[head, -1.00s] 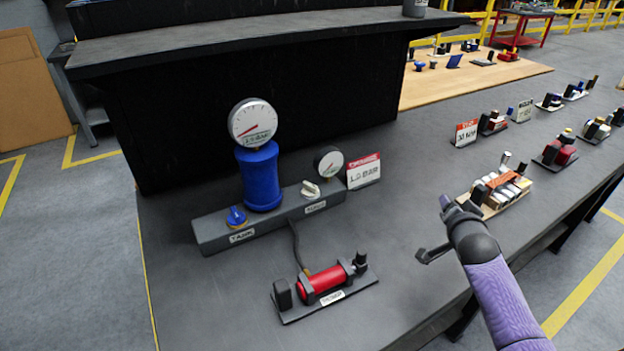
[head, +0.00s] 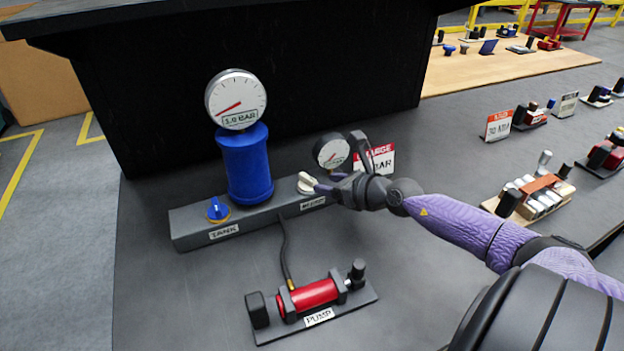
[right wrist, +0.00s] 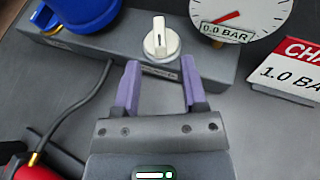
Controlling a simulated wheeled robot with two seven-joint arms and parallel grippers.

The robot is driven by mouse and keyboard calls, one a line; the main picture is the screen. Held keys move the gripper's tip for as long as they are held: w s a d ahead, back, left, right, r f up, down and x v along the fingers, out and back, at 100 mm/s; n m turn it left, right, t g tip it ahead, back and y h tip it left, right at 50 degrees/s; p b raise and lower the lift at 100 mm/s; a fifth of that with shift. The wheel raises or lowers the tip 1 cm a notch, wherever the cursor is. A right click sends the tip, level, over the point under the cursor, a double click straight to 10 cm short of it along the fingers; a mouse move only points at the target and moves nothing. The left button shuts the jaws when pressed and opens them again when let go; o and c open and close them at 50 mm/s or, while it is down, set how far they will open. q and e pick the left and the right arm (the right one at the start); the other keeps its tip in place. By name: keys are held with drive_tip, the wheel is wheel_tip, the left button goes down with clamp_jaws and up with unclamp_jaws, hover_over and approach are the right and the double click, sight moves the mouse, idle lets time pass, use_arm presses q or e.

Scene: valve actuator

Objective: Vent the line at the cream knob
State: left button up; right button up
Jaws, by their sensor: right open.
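The cream knob (head: 307,183) sits on the right part of the grey manifold block (head: 190,239). In the right wrist view the cream knob (right wrist: 160,38) stands just beyond the open fingertips, roughly between them, with its ridge upright in the picture. My right gripper (head: 335,181) is open and empty beside the knob; it also shows in the right wrist view (right wrist: 160,75). The small gauge (head: 331,151) behind the knob reads 0.0 BAR in the right wrist view (right wrist: 236,15). The large gauge (head: 236,99) on the blue tank (head: 247,165) reads about 1.0 BAR. My left gripper is not in view.
A blue knob (head: 218,209) sits by the TANK label. A red pump (head: 313,295) stands in front, joined by a hose (head: 284,255). A red and white sign (head: 383,160) stands behind my gripper. A tray of parts (head: 535,195) lies right. The bench left of the pump is clear.

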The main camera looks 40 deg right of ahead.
sight(314, 181)
drive_tip(key=b+x, duration=0.1)
drive_tip(key=x, duration=0.3)
drive_tip(key=shift+s+f+b, duration=0.1)
drive_tip(key=shift+b, duration=0.25)
drive_tip(key=shift+w, duration=0.5)
clamp_jaws()
